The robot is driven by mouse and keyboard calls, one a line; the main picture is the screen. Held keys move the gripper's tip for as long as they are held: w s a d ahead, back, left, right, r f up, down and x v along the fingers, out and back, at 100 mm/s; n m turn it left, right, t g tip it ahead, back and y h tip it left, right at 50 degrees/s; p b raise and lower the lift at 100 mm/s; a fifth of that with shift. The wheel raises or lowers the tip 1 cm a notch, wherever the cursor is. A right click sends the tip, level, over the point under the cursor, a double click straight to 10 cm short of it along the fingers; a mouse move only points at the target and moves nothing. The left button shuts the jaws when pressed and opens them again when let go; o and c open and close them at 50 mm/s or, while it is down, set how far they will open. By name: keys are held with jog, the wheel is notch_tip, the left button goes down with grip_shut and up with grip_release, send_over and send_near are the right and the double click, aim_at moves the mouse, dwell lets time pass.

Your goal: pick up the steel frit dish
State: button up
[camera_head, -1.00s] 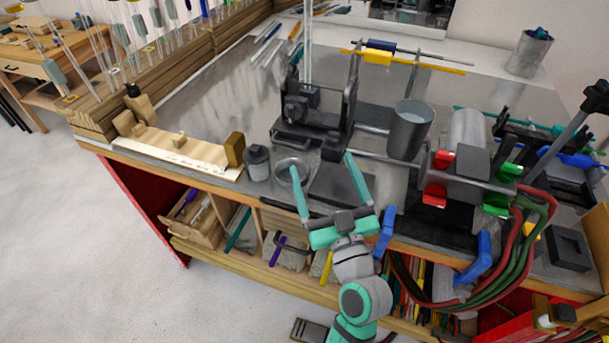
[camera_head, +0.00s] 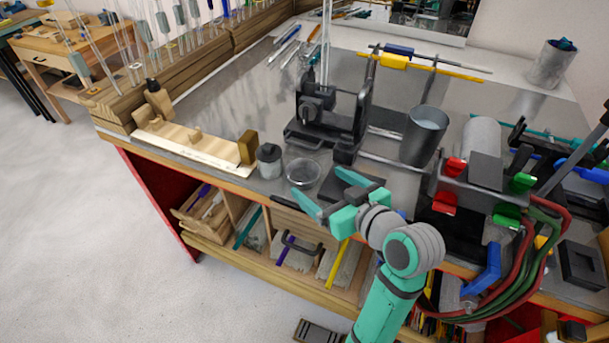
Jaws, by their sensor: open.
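The steel frit dish (camera_head: 303,173) is a small round shallow grey dish. It sits on the metal bench top near the front edge, just right of a small dark-lidded jar (camera_head: 269,160). My gripper (camera_head: 328,190) is open and empty, its two teal fingers spread and pointing left toward the dish. The fingers are close to the dish's lower right side. I cannot tell whether they touch it. Nothing clearly covers the dish.
A black clamp stand (camera_head: 318,115) stands behind the dish. A grey metal cup (camera_head: 424,135) and a burner with red and green knobs (camera_head: 483,182) are to the right. A wooden rack (camera_head: 195,143) lies left. Open shelves lie below the bench edge.

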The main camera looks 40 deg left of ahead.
aim_at(295, 166)
jog(key=shift+r+x, duration=0.15)
jog(key=shift+x, duration=1.45)
jog(key=shift+r+x, duration=0.2)
jog(key=shift+x, duration=1.4)
jog(key=shift+s+a, duration=0.1)
jog(key=shift+s, duration=0.1)
jog(key=c, duration=1.1)
